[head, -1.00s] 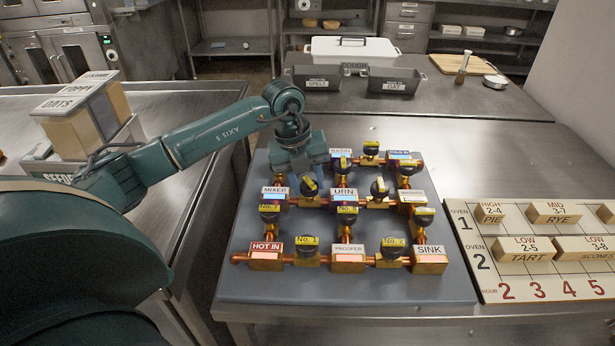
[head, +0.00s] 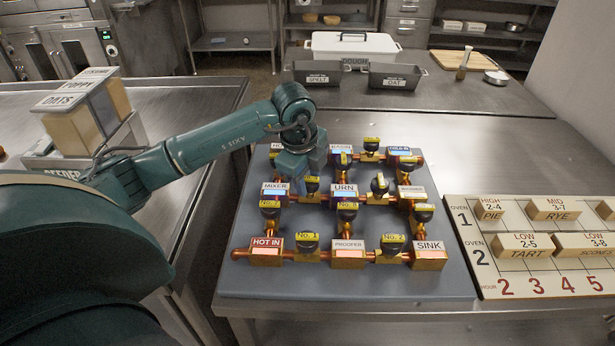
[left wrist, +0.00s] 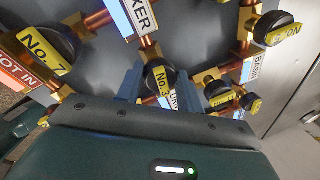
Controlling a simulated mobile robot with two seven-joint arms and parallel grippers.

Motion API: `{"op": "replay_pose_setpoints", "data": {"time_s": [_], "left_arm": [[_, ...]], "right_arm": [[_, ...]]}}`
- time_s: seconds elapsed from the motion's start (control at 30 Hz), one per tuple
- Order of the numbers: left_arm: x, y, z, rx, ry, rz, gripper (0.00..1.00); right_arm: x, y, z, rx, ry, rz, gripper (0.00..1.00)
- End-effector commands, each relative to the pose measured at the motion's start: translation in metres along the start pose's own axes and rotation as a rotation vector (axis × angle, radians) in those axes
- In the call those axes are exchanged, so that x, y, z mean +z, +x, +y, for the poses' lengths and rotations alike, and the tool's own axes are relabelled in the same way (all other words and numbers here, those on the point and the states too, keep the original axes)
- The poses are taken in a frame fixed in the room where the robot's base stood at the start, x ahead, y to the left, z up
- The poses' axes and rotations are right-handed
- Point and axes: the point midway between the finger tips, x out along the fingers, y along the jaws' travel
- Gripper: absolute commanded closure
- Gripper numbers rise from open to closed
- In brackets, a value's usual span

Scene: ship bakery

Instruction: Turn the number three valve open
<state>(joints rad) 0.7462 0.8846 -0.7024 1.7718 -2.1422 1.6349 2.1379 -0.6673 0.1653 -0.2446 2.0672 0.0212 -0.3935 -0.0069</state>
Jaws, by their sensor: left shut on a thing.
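The valve board (head: 240,285) lies on the steel bench, with brass fittings, copper pipes and black knobs with yellow number tags. The left gripper is shut on this knob. My right gripper is not in view.
Other knobs stand close by, such as No. 1 (head: 307,243), No. 2 (head: 391,245) and No. 7 (left wrist: 47,50). An oven schedule board (head: 470,273) with wooden blocks lies to the right. Dark tins (head: 394,78) and a white lidded box (head: 325,46) stand behind.

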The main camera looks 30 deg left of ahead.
Motion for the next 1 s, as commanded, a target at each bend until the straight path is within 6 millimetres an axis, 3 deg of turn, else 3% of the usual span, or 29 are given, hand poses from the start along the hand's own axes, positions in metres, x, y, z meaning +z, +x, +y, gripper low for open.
{"op": "replay_pose_setpoints", "data": {"time_s": [0.3,0.8,0.83,1.0], "left_arm": [[0.0003,-0.0012,-0.0008,-0.003,-0.103,-0.024,0.86],[0.0004,-0.0013,-0.0008,-0.003,-0.12,-0.027,0.86],[0.0004,-0.0013,-0.0008,-0.003,-0.12,-0.027,0.62],[0.0001,-0.0009,-0.0004,-0.002,-0.118,-0.026,0.48]], "right_arm": [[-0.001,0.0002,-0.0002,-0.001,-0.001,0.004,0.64],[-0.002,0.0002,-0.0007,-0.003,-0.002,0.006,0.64],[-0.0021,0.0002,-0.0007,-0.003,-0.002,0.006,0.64],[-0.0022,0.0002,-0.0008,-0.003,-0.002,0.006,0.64]]}}
